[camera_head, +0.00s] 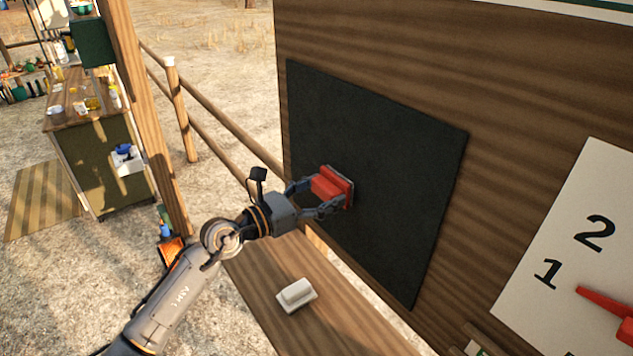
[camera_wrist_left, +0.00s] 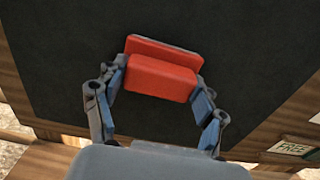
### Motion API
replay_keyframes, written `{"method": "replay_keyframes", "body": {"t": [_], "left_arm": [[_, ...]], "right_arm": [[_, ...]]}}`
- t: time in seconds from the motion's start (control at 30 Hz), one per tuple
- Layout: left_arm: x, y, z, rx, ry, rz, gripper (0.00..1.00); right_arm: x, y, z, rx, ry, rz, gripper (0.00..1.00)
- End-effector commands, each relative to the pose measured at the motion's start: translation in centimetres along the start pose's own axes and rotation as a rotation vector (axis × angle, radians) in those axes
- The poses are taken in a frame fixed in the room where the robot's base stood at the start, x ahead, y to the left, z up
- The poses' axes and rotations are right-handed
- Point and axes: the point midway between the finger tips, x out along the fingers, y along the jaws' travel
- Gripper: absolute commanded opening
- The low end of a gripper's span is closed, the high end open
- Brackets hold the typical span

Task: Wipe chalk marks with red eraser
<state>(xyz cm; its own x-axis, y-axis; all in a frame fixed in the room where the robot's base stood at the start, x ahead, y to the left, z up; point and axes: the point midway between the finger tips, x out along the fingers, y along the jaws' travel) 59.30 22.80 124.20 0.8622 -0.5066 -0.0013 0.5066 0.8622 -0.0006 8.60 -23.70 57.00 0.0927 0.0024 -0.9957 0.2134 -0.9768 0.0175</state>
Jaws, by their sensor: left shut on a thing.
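The red eraser (camera_head: 331,188) is held in my left gripper (camera_head: 318,196) in the head view, at or very near the face of the dark chalkboard (camera_head: 400,145). I cannot tell for certain whether its pad touches the board. In the left wrist view the red eraser (camera_wrist_left: 162,78) sits between the two fingers of the left gripper (camera_wrist_left: 158,98), with the dark board (camera_wrist_left: 250,50) behind it. I make out no chalk marks on the visible board; the eraser and gripper hide a part of it. My right gripper is not in view.
A white eraser-like block (camera_head: 296,293) lies on the wooden shelf (camera_head: 330,320) below the board. A white dial panel (camera_head: 570,240) with a red pointer (camera_head: 605,302) is at the right. A wooden post (camera_head: 145,110) and a cluttered cabinet (camera_head: 105,160) stand at the left.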

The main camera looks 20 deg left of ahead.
Motion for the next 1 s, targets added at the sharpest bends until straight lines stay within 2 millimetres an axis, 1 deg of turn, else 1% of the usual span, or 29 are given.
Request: {"method": "replay_keyframes", "body": {"t": [0.17,0.4,0.57,0.77,0.9,1.0], "left_arm": [[0.1,-0.9,0.2,-0.003,-0.001,-0.002,0.45],[0.1,-3.0,0.3,-0.004,-0.001,-0.002,0.45],[0.1,-3.5,0.1,-0.002,-0.001,-0.002,0.45],[0.2,-5.2,0.2,-0.004,-0.001,-0.003,0.45],[0.3,-6.3,0.0,-0.002,-0.003,-0.003,0.45],[0.3,-6.7,0.0,-0.002,-0.003,-0.002,0.45]], "right_arm": [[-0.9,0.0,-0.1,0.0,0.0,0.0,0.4],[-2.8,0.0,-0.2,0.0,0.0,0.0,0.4],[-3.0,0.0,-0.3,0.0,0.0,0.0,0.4],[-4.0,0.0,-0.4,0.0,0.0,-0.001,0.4],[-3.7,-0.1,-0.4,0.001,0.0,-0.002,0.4],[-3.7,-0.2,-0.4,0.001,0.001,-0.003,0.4]]}}
